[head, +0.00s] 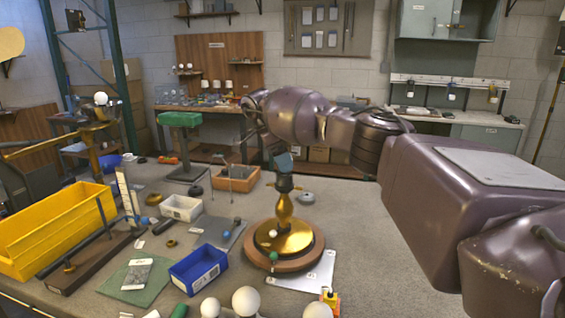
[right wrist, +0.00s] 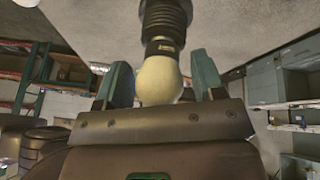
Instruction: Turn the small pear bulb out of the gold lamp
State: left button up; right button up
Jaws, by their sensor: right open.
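The gold lamp (head: 284,205) stands upright on a round wooden base (head: 315,252) in the middle of the table. My right gripper (head: 284,163) is at the lamp's top, and its arm comes in from the right. In the right wrist view, the pale pear bulb (right wrist: 158,82) sits in a dark ribbed socket (right wrist: 165,22). The two teal fingers stand apart, one on each side of the bulb, with a gap visible at both sides. In the head view the bulb is not clearly visible behind the gripper. My left gripper is in neither view.
A blue bin (head: 198,270), a white box (head: 182,208) and a large yellow bin (head: 50,232) stand left of the lamp. Several bulbs, one of them round and white (head: 246,301), are at the near edge. An orange-brown tray (head: 236,178) lies behind.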

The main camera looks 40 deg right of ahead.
jog(key=m, duration=0.1)
jog(key=m+y, duration=0.1)
jog(key=m, duration=0.1)
jog(key=shift+r+m+g+p, duration=0.2)
jog(key=shift+m+g+p, duration=0.1)
jog(key=shift+g+p, duration=0.1)
jog(key=m+y, duration=0.1)
jog(key=m, duration=0.2)
jog(key=shift+d+f+m+y, duration=0.1)
jog(key=shift+f+m+y, duration=0.05)
jog(key=shift+m+y, duration=0.25)
jog(key=shift+c, duration=0.2)
jog(key=c, duration=0.6)
jog(key=n+h, duration=0.1)
jog(key=n, duration=0.4)
jog(key=n+h, duration=0.1)
jog(key=n, duration=0.1)
jog(key=shift+t+h, duration=0.3)
